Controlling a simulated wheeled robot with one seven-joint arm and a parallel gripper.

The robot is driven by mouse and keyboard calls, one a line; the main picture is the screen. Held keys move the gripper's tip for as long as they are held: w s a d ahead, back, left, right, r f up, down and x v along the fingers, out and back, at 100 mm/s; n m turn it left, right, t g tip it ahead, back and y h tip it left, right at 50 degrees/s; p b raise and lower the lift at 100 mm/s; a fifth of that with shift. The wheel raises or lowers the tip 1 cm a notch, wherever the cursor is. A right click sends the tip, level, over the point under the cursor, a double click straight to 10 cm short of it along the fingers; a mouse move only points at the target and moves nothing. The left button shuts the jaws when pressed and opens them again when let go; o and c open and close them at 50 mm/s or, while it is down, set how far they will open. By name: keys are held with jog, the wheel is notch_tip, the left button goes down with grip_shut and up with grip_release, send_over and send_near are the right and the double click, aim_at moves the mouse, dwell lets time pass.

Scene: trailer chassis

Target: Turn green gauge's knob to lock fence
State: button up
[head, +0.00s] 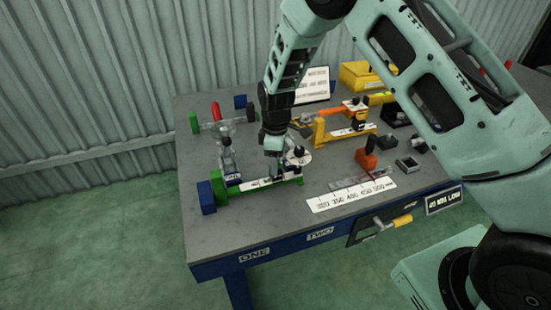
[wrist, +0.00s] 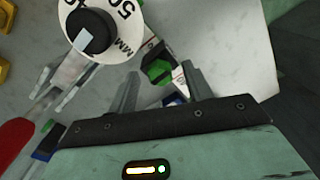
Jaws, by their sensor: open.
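The green gauge (head: 290,185) lies near the front left of the table, with a white scale strip along it. A white dial disc (head: 302,160) with a black knob (head: 298,152) stands at its right end. In the wrist view, the dial reads "50 MM" and its knob (wrist: 88,32) carries a pale pointer, at the upper left. My gripper (head: 276,172) points down over the gauge, just left of the dial. In the wrist view my gripper (wrist: 158,85) is open, with a small green part (wrist: 157,70) seen beyond the fingers. The knob is outside the fingers. I cannot tell which part is the fence.
A blue block (head: 206,198) stands at the gauge's left end. A red-handled tool (head: 216,111) lies behind. An orange and yellow gauge (head: 335,128) stands at the back right. A long white scale (head: 350,193) lies at the front. Bare tabletop lies front left.

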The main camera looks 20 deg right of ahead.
jog(key=shift+c, duration=0.3)
jog(key=c, duration=0.9)
jog(key=m, duration=0.4)
jog(key=shift+m+b, duration=0.3)
jog(key=shift+b, duration=0.1)
jog(key=m, duration=0.9)
jog(key=shift+d, duration=0.1)
jog(key=shift+m+t, duration=0.3)
jog(key=shift+m, duration=1.9)
